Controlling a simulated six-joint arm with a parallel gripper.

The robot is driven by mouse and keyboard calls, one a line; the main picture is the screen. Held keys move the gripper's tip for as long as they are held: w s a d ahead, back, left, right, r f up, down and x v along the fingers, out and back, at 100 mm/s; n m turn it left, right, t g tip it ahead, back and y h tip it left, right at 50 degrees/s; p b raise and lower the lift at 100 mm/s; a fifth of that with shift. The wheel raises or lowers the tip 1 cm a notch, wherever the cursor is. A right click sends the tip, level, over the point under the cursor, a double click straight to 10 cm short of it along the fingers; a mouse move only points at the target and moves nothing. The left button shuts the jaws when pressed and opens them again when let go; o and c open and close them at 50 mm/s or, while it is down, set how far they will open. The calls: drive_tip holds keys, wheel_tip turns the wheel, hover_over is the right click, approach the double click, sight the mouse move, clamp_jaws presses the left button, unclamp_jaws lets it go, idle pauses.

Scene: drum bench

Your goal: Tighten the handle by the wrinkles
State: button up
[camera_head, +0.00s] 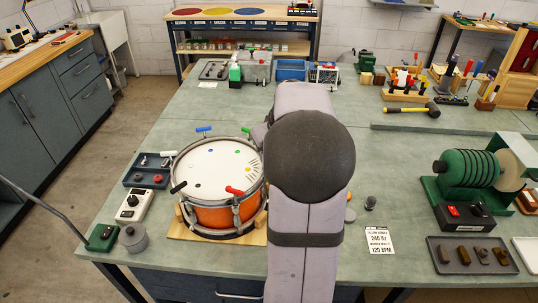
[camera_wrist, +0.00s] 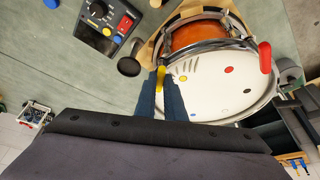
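The drum has an orange shell (camera_head: 214,217) and a white head (camera_head: 205,175) with coloured dots. Short wrinkle lines (camera_wrist: 187,68) mark the head close to a yellow handle (camera_wrist: 161,75) at the rim. My gripper (camera_wrist: 161,80) is at this handle; its two dark blue fingers stand close on either side, and the yellow fills the narrow gap. A red handle (camera_head: 235,190) is elsewhere on the rim and also shows in the wrist view (camera_wrist: 265,57). Blue (camera_head: 204,129), green (camera_head: 246,130) and black (camera_head: 179,187) handles are also around the rim. My arm hides the gripper in the head view.
A dark tray (camera_head: 139,183), a white dial box (camera_head: 134,206) and a grey pot (camera_head: 133,237) lie left of the drum. A printed card (camera_head: 380,240) and a green-disc machine (camera_head: 467,170) stand to the right. The bench behind the drum is largely clear.

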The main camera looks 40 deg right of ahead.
drive_tip(key=o, duration=0.4)
drive_tip(key=shift+r, duration=0.1)
drive_tip(key=b+v, duration=0.1)
drive_tip(key=v, duration=0.6)
drive_tip(key=shift+r+b, duration=0.1)
drive_tip(key=shift+b, duration=0.2)
